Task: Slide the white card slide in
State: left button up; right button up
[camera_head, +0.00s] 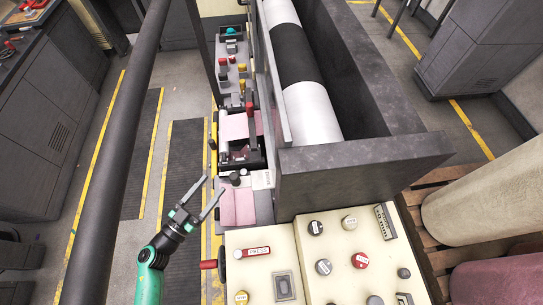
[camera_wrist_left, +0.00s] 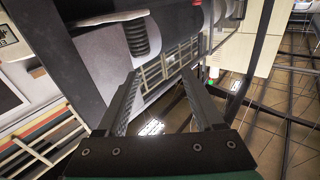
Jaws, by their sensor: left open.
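A small white card (camera_head: 262,180) with dark marks sits by the front of the machine, beside pink sheet material (camera_head: 236,206). It may be the card slide; I cannot tell how far in it sits. My left gripper (camera_head: 214,185) is open and empty, to the left of the card and apart from it. In the left wrist view its two fingers (camera_wrist_left: 161,78) are spread with nothing between them. I cannot make out the card slide for sure in that view. My right gripper is not in view.
A cream control panel (camera_head: 335,225) with several knobs stands at the front right. A dark frame (camera_head: 360,165) and a white-and-black roll (camera_head: 300,70) rise right of the card. Large rolls (camera_head: 485,205) lie on a pallet at right. The floor strip (camera_head: 180,160) at left is clear.

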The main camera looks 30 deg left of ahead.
aim_at(262, 177)
pick_arm(q)
jog(key=w+d+f+g+h+b, duration=0.1)
jog(key=w+d+f+b, duration=0.1)
jog(key=w, duration=0.8)
jog(key=shift+w+d+f, duration=0.3)
jog(key=shift+d+f, duration=0.3)
jog(key=shift+d, duration=0.3)
grip_shut()
dwell(0.6)
